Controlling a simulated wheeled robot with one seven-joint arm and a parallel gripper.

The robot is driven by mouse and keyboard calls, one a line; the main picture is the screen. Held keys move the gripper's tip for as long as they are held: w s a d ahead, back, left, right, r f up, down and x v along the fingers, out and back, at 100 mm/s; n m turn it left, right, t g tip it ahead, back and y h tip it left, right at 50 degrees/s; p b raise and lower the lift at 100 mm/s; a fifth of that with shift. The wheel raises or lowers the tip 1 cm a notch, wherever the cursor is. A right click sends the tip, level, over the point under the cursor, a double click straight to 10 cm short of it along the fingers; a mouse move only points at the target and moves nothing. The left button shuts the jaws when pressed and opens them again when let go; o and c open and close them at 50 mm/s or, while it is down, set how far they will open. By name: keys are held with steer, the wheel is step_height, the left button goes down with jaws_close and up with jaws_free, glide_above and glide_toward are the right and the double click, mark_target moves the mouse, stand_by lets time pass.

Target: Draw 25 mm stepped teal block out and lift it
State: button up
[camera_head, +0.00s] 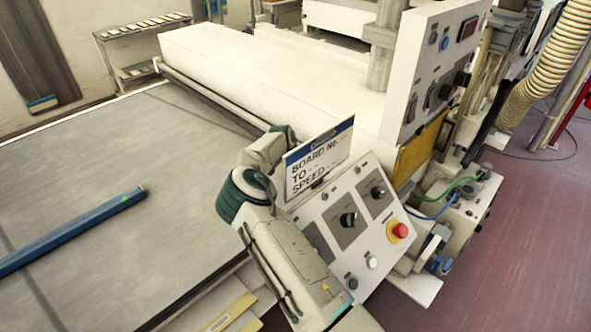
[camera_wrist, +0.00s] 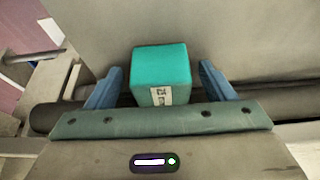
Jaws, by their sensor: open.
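The teal block (camera_wrist: 160,68) shows in the wrist view, upper middle, with a small white printed label on its near face. My gripper (camera_wrist: 160,82) is open, with one blue finger on each side of the block and a visible gap on both sides. The block's lower part is hidden behind the gripper's teal-grey palm bar, and I cannot tell what it rests in. In the head view my arm reaches toward the machine's near corner; the block and the fingertips are hidden there.
A control panel (camera_head: 352,228) with knobs and a red stop button (camera_head: 397,231) stands close to my arm. A sign (camera_head: 318,165) rises above it. A wide grey belt (camera_head: 110,190) carries a blue bar (camera_head: 70,230). A roller (camera_wrist: 55,117) runs behind my gripper.

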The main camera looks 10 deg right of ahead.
steer(key=c, duration=1.1)
steer(key=shift+a, duration=0.2)
steer(key=shift+s+a, duration=0.35)
steer(key=shift+a, duration=0.15)
steer(key=s+a, duration=0.2)
steer(key=a, duration=0.1)
steer(key=shift+s+a, duration=0.3)
steer(key=shift+s, duration=0.1)
steer(key=shift+s+a, duration=0.35)
steer(key=shift+s, duration=0.1)
steer(key=shift+a, duration=0.15)
